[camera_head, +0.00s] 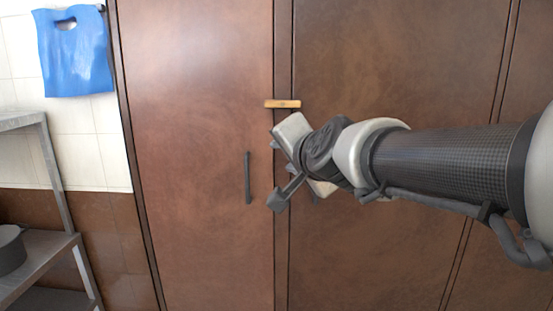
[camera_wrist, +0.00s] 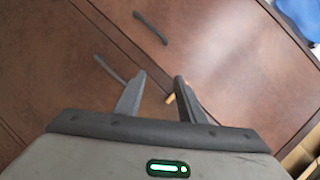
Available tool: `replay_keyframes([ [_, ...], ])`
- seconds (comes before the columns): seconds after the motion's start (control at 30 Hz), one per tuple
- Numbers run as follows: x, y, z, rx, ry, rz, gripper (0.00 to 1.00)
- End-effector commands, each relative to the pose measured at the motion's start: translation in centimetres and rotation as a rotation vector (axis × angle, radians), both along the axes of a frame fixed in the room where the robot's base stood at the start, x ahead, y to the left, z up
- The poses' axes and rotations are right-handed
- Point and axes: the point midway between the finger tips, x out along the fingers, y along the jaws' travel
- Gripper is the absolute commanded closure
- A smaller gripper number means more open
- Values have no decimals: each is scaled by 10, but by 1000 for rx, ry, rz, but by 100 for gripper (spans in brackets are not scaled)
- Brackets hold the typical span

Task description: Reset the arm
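My gripper (camera_head: 277,171) is held in front of brown cabinet doors (camera_head: 205,60), in the middle of the head view, with my arm reaching in from the right. In the wrist view my gripper (camera_wrist: 160,76) has its two dark fingers apart with a gap between them. Nothing shows between the fingers, and I cannot see it touching the doors.
A small tan wooden bar (camera_head: 283,104) spans the seam between the doors, just above my gripper. A dark vertical handle (camera_head: 248,178) is left of it. A metal shelf (camera_head: 62,243) with a dark pot (camera_head: 10,250) and a hanging blue bag (camera_head: 75,55) are at left.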

Motion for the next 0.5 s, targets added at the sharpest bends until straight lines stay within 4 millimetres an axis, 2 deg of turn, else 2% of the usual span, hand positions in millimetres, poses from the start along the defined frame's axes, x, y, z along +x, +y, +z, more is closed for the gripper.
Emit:
replay_keyframes([
  [0.03,-32,-13,-22,-136,57,61,64],
  [0.2,-123,-53,-100,-515,279,245,64],
  [0.4,-223,-109,-168,-819,536,398,64],
  [0.47,-253,-126,-185,-890,619,438,64],
  [0.5,-245,-122,-142,-881,604,437,64],
])
